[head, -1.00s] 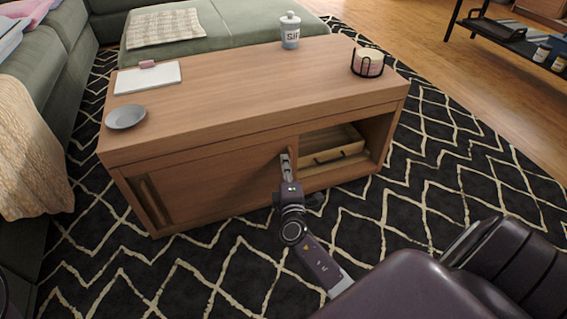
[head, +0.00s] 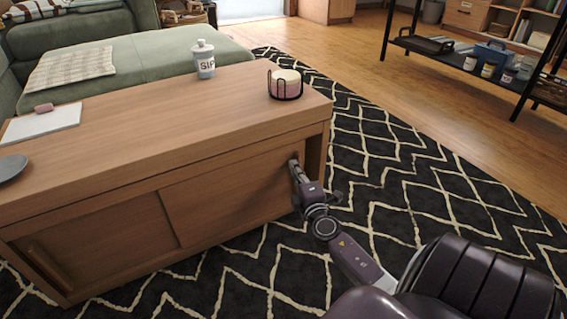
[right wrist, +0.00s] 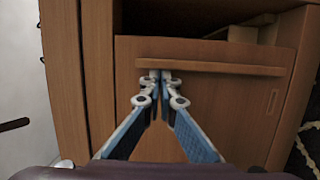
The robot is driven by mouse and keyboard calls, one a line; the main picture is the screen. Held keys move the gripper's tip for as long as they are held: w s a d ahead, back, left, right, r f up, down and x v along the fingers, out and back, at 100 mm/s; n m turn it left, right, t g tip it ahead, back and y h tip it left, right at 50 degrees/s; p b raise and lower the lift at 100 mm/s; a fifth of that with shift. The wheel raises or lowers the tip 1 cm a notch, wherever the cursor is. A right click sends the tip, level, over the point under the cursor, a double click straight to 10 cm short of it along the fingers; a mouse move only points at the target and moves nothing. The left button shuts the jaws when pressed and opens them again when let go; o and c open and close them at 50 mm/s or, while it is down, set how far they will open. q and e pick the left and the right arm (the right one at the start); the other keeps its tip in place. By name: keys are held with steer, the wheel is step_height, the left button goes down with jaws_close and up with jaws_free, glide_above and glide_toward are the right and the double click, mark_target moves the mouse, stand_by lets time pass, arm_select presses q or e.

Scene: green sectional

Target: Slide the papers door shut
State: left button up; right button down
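The sliding door (head: 235,195) is the right front panel of the wooden coffee table (head: 150,150). It covers most of the right bay, with a narrow dark gap at the right end. In the right wrist view the door (right wrist: 225,115) has a bar handle (right wrist: 225,68) along its edge, beside the dark gap. My right gripper (head: 294,165) is at that handle. Its fingertips (right wrist: 160,77) are together and meet the handle's near side; exact contact is hard to tell. No papers can be made out inside. My left gripper is not in view.
A second front panel (head: 105,245) covers the left bay. The patterned rug (head: 420,185) is clear at right.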

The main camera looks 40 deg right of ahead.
steer(key=s+d+b, duration=0.1)
steer(key=d, duration=0.6)
steer(key=shift+s+b, duration=0.3)
steer(key=shift+s, duration=0.05)
steer(key=shift+r, duration=0.1)
